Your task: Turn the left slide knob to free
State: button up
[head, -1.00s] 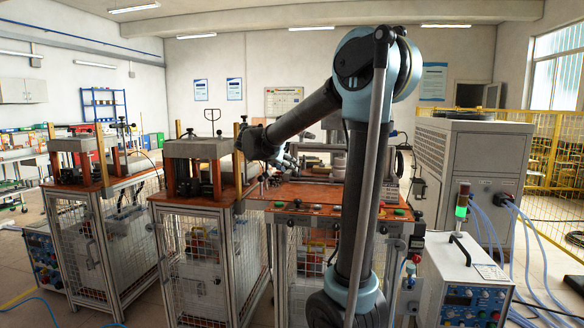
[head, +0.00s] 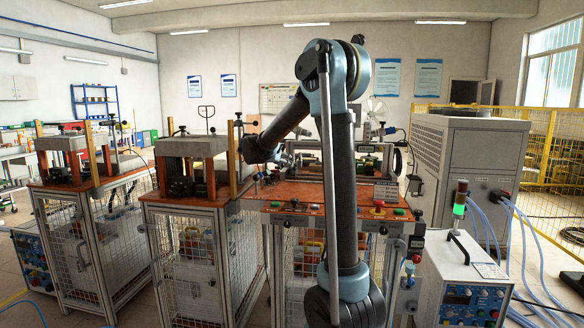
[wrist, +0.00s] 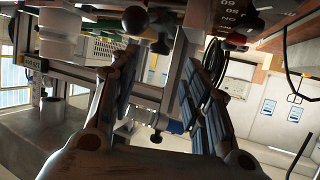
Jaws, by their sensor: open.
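The front control panel (head: 330,221) of the orange-topped heater bench carries a row of small knobs and buttons. A dark knob (head: 294,203) shows near its left part, but I cannot tell which is the left slide knob. My gripper (wrist: 168,75) is open and empty in the wrist view, its two ridged fingers wide apart. In the head view it is small and partly hidden beyond my wrist, above the bench top.
A metal frame with a cylinder (head: 368,160) stands on the bench behind my arm. Two caged press stations stand to the left, the nearer with a grey top block (head: 192,146). A power unit (head: 465,275) and a large grey cabinet (head: 470,165) stand to the right.

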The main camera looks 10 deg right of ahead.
jog(key=x, duration=0.7)
jog(key=shift+w+d, duration=0.1)
jog(key=shift+d, duration=0.05)
jog(key=c, duration=1)
